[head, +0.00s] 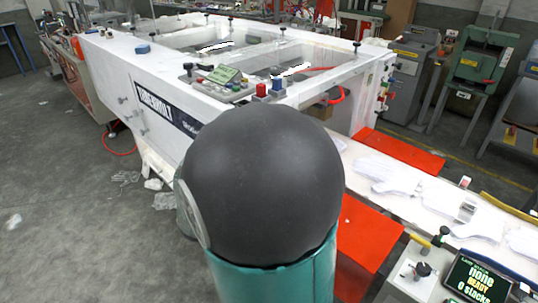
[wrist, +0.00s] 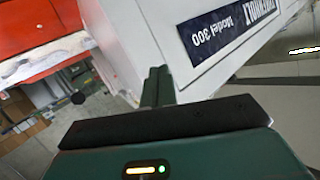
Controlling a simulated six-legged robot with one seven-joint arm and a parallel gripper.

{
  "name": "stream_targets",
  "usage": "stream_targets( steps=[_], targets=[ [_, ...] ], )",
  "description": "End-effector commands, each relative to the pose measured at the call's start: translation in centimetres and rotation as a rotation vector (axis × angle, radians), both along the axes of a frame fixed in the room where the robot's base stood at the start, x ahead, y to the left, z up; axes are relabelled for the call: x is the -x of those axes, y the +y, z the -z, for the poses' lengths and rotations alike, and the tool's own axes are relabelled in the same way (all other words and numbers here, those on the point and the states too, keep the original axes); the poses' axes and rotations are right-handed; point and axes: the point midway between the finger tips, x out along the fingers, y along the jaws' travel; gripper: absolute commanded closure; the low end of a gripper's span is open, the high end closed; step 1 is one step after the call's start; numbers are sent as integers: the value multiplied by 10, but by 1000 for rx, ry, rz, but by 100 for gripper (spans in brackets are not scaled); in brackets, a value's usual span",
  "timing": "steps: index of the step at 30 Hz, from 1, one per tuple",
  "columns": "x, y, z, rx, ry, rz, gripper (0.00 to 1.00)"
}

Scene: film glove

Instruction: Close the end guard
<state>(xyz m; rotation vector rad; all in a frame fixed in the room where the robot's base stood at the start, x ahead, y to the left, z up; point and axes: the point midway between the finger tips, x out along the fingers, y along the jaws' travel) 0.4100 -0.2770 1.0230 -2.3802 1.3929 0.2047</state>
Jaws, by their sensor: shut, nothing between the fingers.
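The white machine (head: 165,95) stands left of centre in the head view, its side label partly covered by my arm. No part is marked as the end guard. Two flat orange panels lie by the white glove table at the machine's right end, one behind it (head: 400,150) and one in front (head: 365,235); I cannot tell whether either is the guard. In the wrist view my gripper (wrist: 157,85) is shut and empty, its green fingers together before the machine's white side (wrist: 155,30). An orange surface (wrist: 40,70) shows at upper left. The gripper is hidden in the head view.
A control panel (head: 222,82) with buttons sits on the machine's near edge. White gloves (head: 440,200) lie on the table to the right. A small display box (head: 480,283) stands at lower right. The grey floor (head: 60,200) at left is mostly clear, with some scraps.

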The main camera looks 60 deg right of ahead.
Motion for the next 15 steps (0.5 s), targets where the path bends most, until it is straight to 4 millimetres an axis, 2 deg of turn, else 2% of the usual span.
stream_targets(
  steps=[1, 3, 7, 10, 15],
  targets=[
    [24, -22, 12, 51, 25, 118, 100],
    [58, -45, 19, 135, 59, 268, 100],
    [111, -67, 23, 269, 131, 480, 100],
    [135, -72, 22, 335, 171, 571, 100],
    [147, -80, 21, 369, 190, 615, 100]
  ],
)
